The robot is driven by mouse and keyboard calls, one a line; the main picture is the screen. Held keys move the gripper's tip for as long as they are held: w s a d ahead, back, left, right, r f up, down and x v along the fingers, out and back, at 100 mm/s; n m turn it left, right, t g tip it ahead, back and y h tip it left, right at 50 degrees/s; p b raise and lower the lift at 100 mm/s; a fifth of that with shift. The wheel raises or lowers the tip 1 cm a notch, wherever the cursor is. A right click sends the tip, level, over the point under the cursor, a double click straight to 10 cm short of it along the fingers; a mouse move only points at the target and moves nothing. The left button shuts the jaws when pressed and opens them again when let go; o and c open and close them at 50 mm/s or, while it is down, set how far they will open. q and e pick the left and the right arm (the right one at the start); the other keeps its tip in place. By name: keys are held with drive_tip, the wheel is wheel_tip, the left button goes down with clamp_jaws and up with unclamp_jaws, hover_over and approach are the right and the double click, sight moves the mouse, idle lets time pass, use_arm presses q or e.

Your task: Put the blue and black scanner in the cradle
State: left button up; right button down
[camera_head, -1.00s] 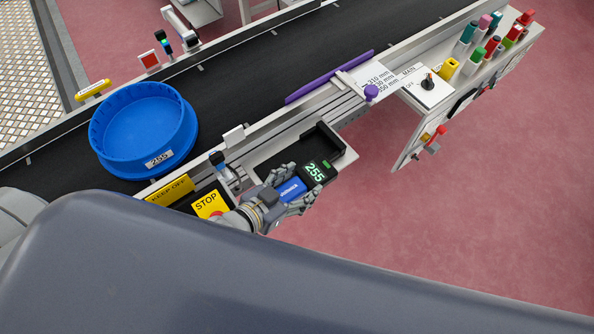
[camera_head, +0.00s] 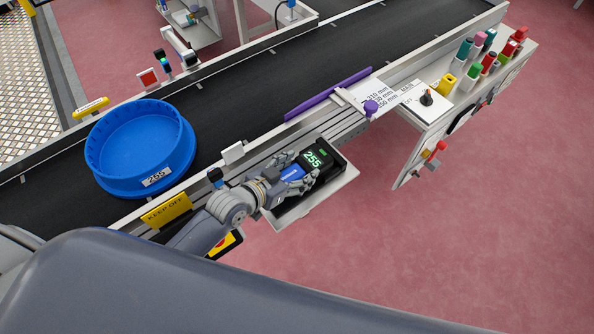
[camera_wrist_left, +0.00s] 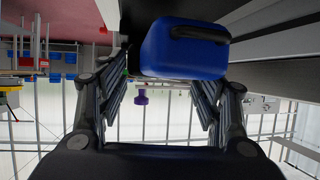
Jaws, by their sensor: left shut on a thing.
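The blue and black scanner (camera_head: 292,173) has a blue body and a black head with a lit green "255" display facing up. My left gripper (camera_head: 301,181) is shut on its blue body. In the left wrist view the blue end of the scanner (camera_wrist_left: 185,52) shows between the fingers. The black cradle (camera_head: 342,161) sits on a small pale shelf at the conveyor's near side. The scanner's head is over the cradle's far part; I cannot tell whether it touches the cradle's floor. The gripper and scanner hide part of the cradle. My right gripper is not in view.
A blue round tub (camera_head: 140,148) labelled 255 stands on the dark conveyor (camera_head: 255,85). A yellow KEEP OFF sign (camera_head: 166,210) and a purple guide bar (camera_head: 328,94) line the near rail.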

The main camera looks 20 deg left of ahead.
sight(297, 173)
use_arm(q)
drive_tip(key=shift+w+a, duration=0.15)
drive_tip(key=shift+w, duration=0.55)
wheel_tip(297, 173, down, 4)
drive_tip(key=shift+r, duration=0.2)
drive_tip(key=shift+f+b, duration=0.2)
drive_tip(key=shift+b, duration=0.1)
drive_tip(key=o, duration=1.2)
drive_tip(key=shift+o, duration=0.2)
